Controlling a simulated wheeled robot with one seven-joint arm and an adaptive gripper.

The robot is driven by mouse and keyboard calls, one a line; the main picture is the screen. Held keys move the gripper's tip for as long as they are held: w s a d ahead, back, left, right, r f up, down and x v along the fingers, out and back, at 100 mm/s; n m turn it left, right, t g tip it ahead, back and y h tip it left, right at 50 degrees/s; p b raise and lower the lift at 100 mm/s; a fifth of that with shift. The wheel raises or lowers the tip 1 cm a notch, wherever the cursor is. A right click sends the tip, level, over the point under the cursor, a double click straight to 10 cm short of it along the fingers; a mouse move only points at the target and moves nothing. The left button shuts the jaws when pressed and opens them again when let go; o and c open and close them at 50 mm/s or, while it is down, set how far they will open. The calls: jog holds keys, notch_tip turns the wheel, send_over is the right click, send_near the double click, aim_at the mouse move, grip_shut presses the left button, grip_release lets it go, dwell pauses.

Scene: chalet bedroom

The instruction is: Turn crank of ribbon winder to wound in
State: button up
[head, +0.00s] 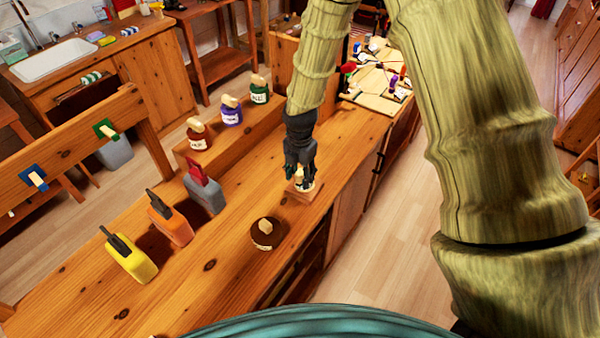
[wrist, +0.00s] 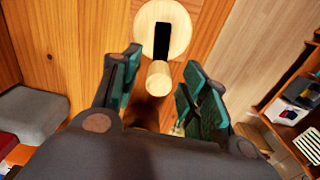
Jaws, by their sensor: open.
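The ribbon winder shows in the wrist view as a pale round wooden disc (wrist: 179,19) with a black crank arm (wrist: 162,42) and a pale wooden knob (wrist: 158,79) at the crank's near end. My gripper (wrist: 162,62) is open, with one green-padded finger on each side of the knob. Whether either finger touches the knob I cannot tell. In the head view my gripper (head: 301,168) points down over the winder's small wooden base (head: 306,194) on the bench, hiding most of the winder.
A dark round pot (head: 267,235) with a wooden knob stands nearer on the bench (head: 225,265). Yellow (head: 130,258), orange (head: 170,226) and grey (head: 205,194) blocks with handles stand to the left. Labelled jars (head: 231,113) line a raised step. Papers and small items lie beyond.

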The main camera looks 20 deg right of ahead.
jog(key=shift+c, duration=0.3)
grip_shut()
jog(key=shift+w+a, duration=0.1)
